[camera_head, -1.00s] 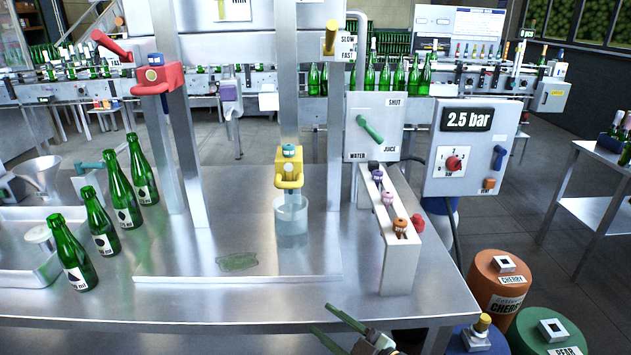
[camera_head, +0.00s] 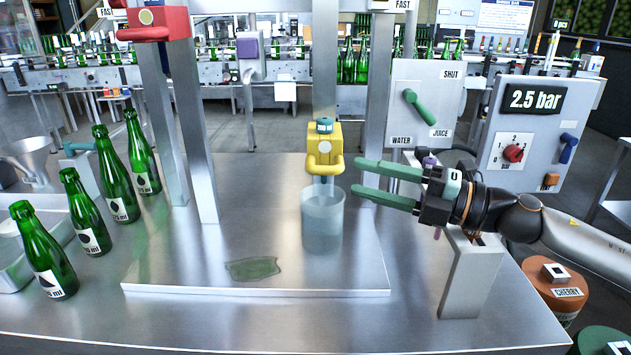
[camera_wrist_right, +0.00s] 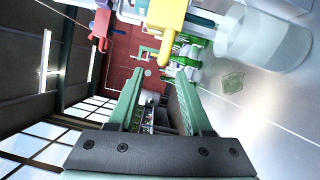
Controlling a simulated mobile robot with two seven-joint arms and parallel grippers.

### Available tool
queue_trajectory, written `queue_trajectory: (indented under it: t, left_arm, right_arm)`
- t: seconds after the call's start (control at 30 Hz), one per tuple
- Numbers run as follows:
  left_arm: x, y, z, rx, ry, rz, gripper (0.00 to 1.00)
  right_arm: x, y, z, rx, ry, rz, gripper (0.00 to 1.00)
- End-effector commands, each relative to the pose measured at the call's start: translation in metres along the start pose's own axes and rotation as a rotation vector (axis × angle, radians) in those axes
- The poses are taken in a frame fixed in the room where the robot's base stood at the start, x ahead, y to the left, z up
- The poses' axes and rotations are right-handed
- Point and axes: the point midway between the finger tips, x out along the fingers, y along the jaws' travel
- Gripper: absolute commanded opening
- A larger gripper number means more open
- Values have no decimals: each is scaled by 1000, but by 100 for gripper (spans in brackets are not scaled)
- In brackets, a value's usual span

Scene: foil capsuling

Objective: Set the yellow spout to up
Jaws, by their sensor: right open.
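The yellow spout (camera_head: 323,147) hangs on the steel post, with a teal cap on top and a loop-shaped handle low at its front. A clear cup (camera_head: 322,218) stands right below it. My right gripper (camera_head: 354,179) is open, its two green fingers pointing left just right of the spout and cup, apart from the spout. The right wrist view shows the yellow spout (camera_wrist_right: 166,18) beyond the open right gripper (camera_wrist_right: 157,85), with nothing between the fingers. My left gripper is not in view.
Several green bottles (camera_head: 85,212) stand at the left. A red spout (camera_head: 153,20) hangs on the left post. A box with a green lever (camera_head: 420,110) and the 2.5 bar panel (camera_head: 535,120) stand behind my right arm. The steel platform's front is mostly clear.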

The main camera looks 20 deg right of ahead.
Motion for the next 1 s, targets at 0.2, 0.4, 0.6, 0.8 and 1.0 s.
queue_trajectory:
  t: [0.2,0.4,0.6,0.8,1.0]
  left_arm:
    - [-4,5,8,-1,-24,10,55]
    - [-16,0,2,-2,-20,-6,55]
    - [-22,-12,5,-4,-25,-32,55]
    - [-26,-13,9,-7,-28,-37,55]
    - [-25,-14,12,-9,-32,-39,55]
  right_arm:
    - [7,-1,0,-1,-1,3,50]
    - [33,2,0,0,1,5,50]
    - [61,0,0,0,0,4,50]
    - [74,-3,0,0,-2,1,50]
    - [75,-4,0,0,-2,1,50]
